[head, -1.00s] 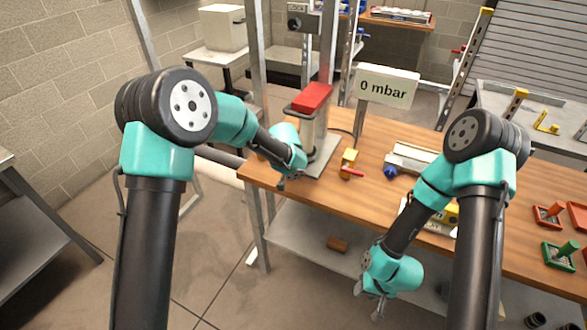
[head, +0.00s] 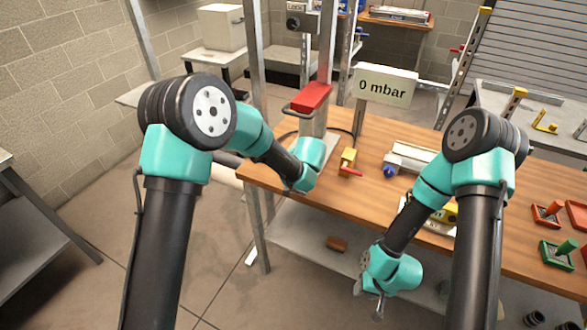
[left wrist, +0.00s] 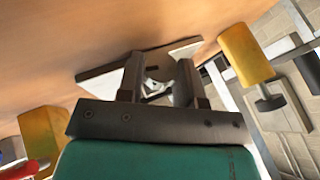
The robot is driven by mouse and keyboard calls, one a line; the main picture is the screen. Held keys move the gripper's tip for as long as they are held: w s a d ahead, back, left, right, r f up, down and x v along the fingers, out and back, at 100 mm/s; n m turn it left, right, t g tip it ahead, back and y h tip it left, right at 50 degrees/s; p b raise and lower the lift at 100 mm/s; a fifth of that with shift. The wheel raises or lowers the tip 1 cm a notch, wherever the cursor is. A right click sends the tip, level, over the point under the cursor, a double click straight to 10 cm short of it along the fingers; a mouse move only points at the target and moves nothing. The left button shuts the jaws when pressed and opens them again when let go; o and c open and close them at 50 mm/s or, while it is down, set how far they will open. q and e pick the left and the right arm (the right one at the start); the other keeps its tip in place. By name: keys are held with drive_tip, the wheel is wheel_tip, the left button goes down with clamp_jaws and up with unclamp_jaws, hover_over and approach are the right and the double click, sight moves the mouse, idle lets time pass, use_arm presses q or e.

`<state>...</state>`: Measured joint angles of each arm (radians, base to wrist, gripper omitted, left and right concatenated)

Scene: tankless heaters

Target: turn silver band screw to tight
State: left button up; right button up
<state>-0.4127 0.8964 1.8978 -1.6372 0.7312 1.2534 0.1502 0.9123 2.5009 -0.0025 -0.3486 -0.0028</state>
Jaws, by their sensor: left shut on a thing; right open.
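In the left wrist view, my left gripper (left wrist: 158,72) is shut on a small silver part (left wrist: 157,90) with a dark slot or bar across it. I cannot tell for sure that this is the silver band screw. In the head view the left wrist is over the front left of the bench, and the arm hides the fingers and what they hold. My right gripper (head: 378,304) is open and empty, hanging low in front of the bench's front edge.
The wooden bench (head: 400,230) carries a red-topped post (head: 312,97), a sign reading "0 mbar" (head: 386,85) and a yellow block valve with a red handle (head: 348,160). A pale unit with a blue knob (head: 390,171) and red and green trays stand further right.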

use_arm(q)
drive_tip(key=shift+f+t+y, duration=0.1)
drive_tip(key=shift+t+y, duration=0.4)
drive_tip(key=shift+y, duration=0.4)
drive_tip(key=o, duration=0.9)
drive_tip(key=shift+s, duration=0.1)
drive_tip(key=shift+d, duration=0.1)
drive_tip(key=g+h, duration=0.2)
drive_tip(key=h, duration=0.1)
drive_tip(key=shift+a, duration=0.2)
drive_tip(key=shift+w+a+n+g+h, duration=0.1)
drive_tip(key=shift+n+g+h, duration=0.2)
drive_tip(key=shift+h, duration=0.45)
drive_tip(key=shift+w+a+n+g+h, duration=0.1)
drive_tip(key=shift+n+g+h, duration=0.15)
drive_tip(key=shift+h, duration=0.5)
drive_tip(key=shift+r+h, duration=0.2)
drive_tip(key=shift+h, duration=0.1)
